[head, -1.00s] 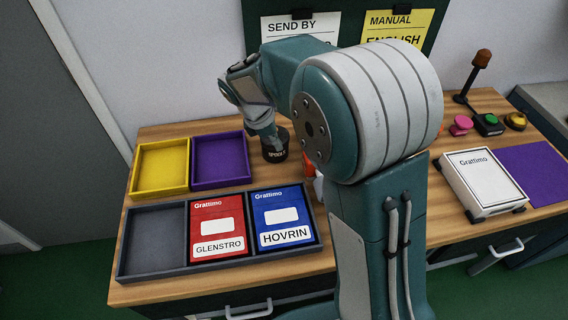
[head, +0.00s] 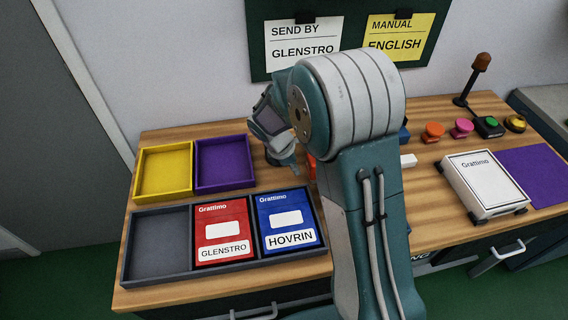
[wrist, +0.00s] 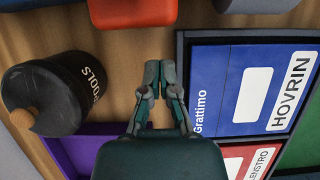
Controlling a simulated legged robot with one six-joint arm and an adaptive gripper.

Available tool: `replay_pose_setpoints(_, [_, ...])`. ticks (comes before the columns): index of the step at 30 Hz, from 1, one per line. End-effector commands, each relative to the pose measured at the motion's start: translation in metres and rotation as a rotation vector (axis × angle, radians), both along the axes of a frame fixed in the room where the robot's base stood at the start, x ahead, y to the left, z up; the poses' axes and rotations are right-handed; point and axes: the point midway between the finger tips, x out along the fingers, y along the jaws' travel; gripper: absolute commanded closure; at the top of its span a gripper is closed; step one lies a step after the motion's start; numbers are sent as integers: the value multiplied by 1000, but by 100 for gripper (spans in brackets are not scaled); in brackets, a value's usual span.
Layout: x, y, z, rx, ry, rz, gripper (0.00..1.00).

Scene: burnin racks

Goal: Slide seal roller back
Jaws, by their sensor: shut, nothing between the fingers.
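My gripper (wrist: 161,78) is shut and empty, pointing at the bare wooden bench between a black pot and the blue Hovrin card. In the head view my gripper (head: 288,162) is partly hidden by my own arm, just above the bench. I cannot clearly identify the seal roller. An orange-red block (wrist: 132,12) lies ahead of my fingertips, cut off by the top edge of the wrist view.
A grey tray (head: 158,245) holds the red Glenstro card (head: 222,222) and blue Hovrin card (head: 286,216). Yellow (head: 164,170) and purple (head: 222,163) trays stand behind. A white Grattimo box (head: 482,183) is at right.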

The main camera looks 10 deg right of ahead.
Motion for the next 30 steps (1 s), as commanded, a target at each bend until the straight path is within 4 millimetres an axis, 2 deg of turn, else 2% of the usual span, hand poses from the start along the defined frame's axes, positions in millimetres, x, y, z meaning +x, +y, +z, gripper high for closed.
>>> replay_pose_setpoints(4, [0,-15,0,2,0,-1,100])
replay_pose_setpoints(16, [0,-16,0,0,0,0,100])
replay_pose_setpoints(20, [0,-22,0,0,1,-1,100])
replay_pose_setpoints(23, [0,-36,0,0,1,-4,100])
replay_pose_setpoints(26, [-1,-58,1,0,1,-5,100])
replay_pose_setpoints(30, [-1,-100,1,1,1,-9,100])
